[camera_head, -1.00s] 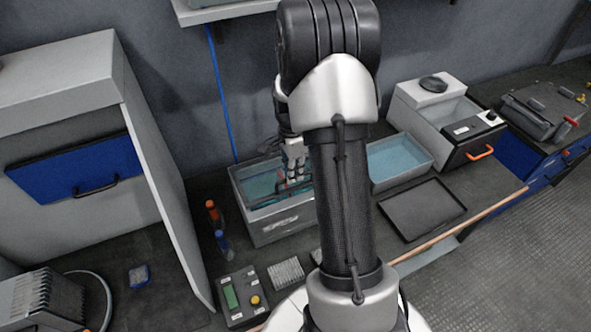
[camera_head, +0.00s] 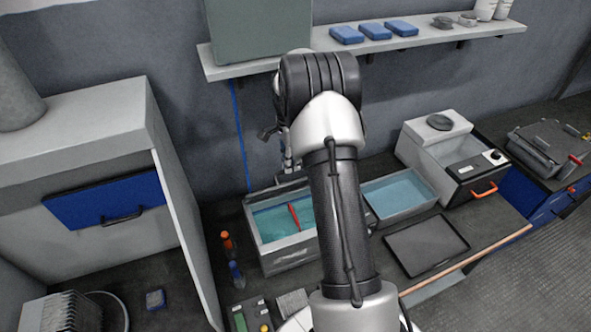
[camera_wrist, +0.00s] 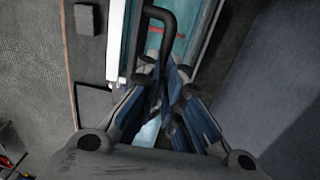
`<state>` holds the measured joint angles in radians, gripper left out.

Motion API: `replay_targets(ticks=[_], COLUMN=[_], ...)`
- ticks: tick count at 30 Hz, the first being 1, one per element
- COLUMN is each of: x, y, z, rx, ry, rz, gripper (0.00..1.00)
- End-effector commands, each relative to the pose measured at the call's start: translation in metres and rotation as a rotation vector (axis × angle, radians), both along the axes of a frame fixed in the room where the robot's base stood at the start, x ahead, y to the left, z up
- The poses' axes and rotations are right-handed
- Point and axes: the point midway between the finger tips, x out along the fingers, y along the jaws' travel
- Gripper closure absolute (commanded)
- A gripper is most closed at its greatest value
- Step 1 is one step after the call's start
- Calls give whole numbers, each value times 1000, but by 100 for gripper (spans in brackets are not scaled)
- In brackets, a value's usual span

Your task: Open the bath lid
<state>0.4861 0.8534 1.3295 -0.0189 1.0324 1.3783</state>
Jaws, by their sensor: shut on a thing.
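The grey bath (camera_head: 290,255) stands on the bench left of my arm in the head view. Its top shows open teal liquid with a red-orange bar (camera_head: 295,216) in it. A dark strip (camera_head: 277,190) along its back edge seems to be the raised lid, seen nearly edge-on. My gripper (camera_head: 287,163) is above that back edge, partly hidden by my arm. In the wrist view my gripper (camera_wrist: 160,100) is shut on a black bent handle (camera_wrist: 158,14), which runs down between the fingers. Teal liquid shows behind the handle.
A shelf (camera_head: 380,45) with blue boxes and a large grey-green box hangs above. A second tray of blue liquid (camera_head: 400,214) stands right of my arm, with a black tray (camera_head: 426,247) in front. Orange (camera_head: 228,243) and blue bottles stand left of the bath.

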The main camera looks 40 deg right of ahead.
Motion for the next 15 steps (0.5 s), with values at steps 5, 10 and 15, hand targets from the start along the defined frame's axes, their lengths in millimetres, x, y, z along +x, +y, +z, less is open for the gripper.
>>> replay_targets(ticks=[5,10,15], x=[7,7,6], y=[1,1,1], z=[-11,-11,-12], rx=[3,4,5], ry=[0,3,4], rz=[2,2,2], gripper=[100,100,100])
